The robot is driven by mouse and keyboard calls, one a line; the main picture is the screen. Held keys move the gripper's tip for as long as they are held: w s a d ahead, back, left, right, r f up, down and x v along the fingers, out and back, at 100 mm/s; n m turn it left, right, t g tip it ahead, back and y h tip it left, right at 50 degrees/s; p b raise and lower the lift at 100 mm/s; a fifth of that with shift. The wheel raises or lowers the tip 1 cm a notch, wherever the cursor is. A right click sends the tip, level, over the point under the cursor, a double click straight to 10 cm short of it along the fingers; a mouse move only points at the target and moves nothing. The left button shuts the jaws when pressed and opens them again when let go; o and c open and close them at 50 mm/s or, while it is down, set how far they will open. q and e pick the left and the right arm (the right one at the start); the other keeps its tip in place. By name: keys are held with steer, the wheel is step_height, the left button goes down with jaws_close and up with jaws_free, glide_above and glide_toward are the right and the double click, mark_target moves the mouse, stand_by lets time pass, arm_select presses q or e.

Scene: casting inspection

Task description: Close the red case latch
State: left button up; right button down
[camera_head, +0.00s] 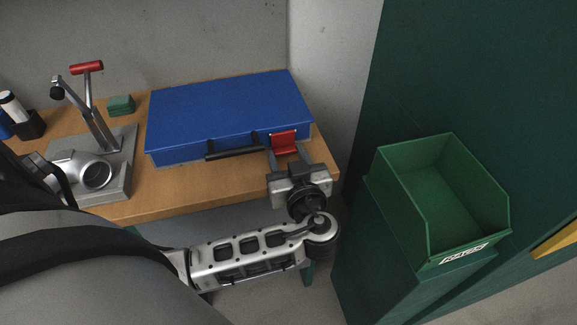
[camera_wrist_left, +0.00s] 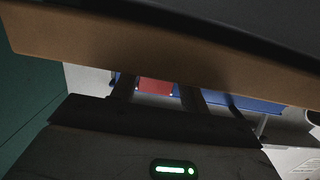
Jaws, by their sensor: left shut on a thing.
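The blue case (camera_head: 230,108) lies with its lid down on the wooden table, its black handle (camera_head: 232,146) at the front. The red latch (camera_head: 284,142) is at the front edge, right of the handle. I cannot tell whether it is fastened. My left gripper (camera_head: 286,156) is in front of the case, its fingers on either side of the latch and shut on it. In the left wrist view the red latch (camera_wrist_left: 155,86) shows between the two fingers (camera_wrist_left: 158,92), with blue case beside it. My right gripper is out of view.
A toggle clamp with a red handle (camera_head: 87,67) stands on a grey plate beside a silver casting (camera_head: 95,172). A green block (camera_head: 121,105) lies behind. A green bin (camera_head: 440,195) stands right of the wooden table (camera_head: 190,190). A wall rises close behind the case.

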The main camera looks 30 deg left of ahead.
arm_select(q)
steer(key=shift+a+f, duration=0.1)
steer(key=shift+f, duration=0.05)
stand_by(0.4)
steer(key=o, duration=0.7)
steer(key=shift+b+v, duration=0.8)
steer(key=shift+v, duration=2.95)
steer(key=shift+s, duration=0.1)
